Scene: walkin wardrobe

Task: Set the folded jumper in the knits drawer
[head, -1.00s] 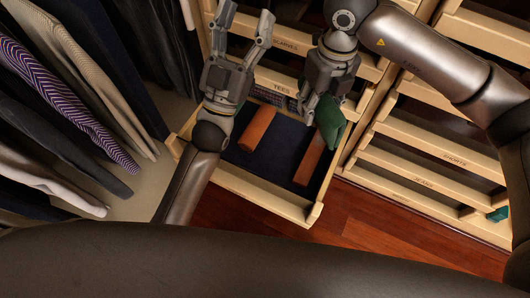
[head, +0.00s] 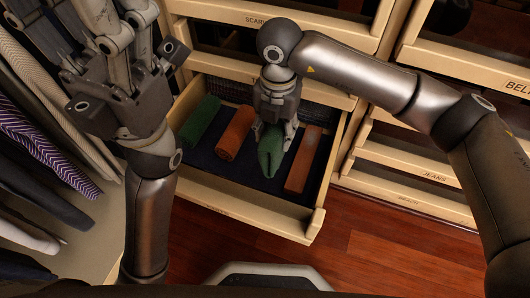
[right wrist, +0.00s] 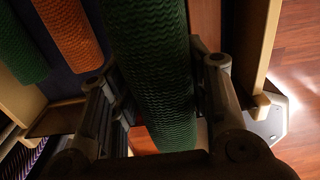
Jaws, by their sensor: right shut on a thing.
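The knits drawer (head: 230,198) is pulled open in the head view, with pale wooden walls and a dark floor. My right gripper (head: 273,134) is shut on a green folded jumper (head: 270,158), which also lies between the fingers in the right wrist view (right wrist: 152,75). The jumper is within the drawer's outline, between an orange roll and a red-brown piece; I cannot tell whether it touches the floor. My left gripper (head: 118,25) is raised at the upper left, empty, its fingers apart. The drawer's label is too small to read.
In the drawer lie a green roll (head: 199,122), an orange roll (head: 235,134) and a flat red-brown piece (head: 303,160) near the right wall. Hanging clothes (head: 45,140) crowd the left. Other drawer fronts (head: 400,160) stand at right. The wooden floor (head: 350,240) in front is clear.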

